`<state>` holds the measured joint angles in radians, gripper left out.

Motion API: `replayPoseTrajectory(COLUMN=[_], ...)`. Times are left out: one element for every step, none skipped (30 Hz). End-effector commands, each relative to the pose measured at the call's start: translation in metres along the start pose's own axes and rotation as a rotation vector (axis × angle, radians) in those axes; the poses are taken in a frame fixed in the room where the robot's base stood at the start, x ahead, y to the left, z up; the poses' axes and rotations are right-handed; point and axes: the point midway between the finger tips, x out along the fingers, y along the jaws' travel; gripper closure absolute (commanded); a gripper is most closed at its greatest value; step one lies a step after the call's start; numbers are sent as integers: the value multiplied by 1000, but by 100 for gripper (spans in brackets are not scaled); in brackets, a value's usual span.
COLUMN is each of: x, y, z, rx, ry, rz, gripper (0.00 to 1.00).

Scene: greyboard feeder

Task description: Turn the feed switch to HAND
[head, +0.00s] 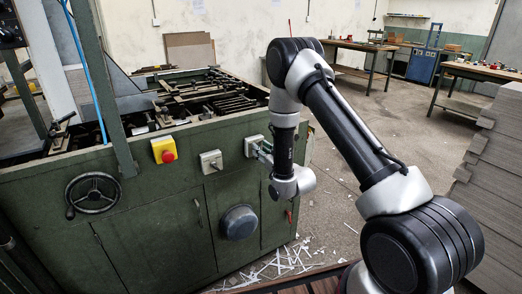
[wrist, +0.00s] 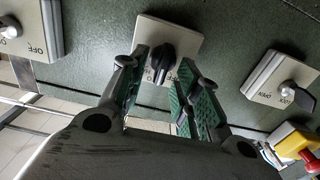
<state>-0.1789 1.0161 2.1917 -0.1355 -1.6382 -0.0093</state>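A switch with a black knob (wrist: 162,55) sits on a light plate (wrist: 158,27) in the middle of the wrist view. The few letters showing on its plate are upside down and partly hidden, so I cannot read the whole label or the knob's setting. My gripper (wrist: 163,68) is open, with one green-padded finger on each side of the knob in this view. I see gaps between the knob and the fingers and cannot tell any contact. In the head view my gripper (head: 263,151) is at this switch's plate (head: 251,145), partly covering it.
A plate marked OFF (wrist: 40,28) and a plate marked LOCK and OPEN (wrist: 280,80) flank the switch. A yellow box with a red button (head: 163,150), a handwheel (head: 93,194) and a round cover (head: 239,222) are on the green machine. Stacked grey boards (head: 495,160) stand at right.

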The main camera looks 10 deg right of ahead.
Motion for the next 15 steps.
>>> replayPoseTrajectory(x=[4,6,7,8,8,8,8,8,8,8,8,8,8,8,8], y=[0,0,0,0,0,0,0,0,0,0,0,0,0,0,0], z=[0,0,0,0,0,0,0,0,0,0,0,0,0,0,0], rx=[0,0,0,0,1,1,1,1,1,1,1,1,1,1,1], ry=[0,-1,-1,-1,-1,-1,-1,-2,-2,-2,-2,-2,-2,-2,-1], rz=[0,0,0,0,0,0,0,0,0,0,0,0,0,0,0], gripper=[68,68,68,68,68,68,68,68,68,68,70,77,82,88,95])
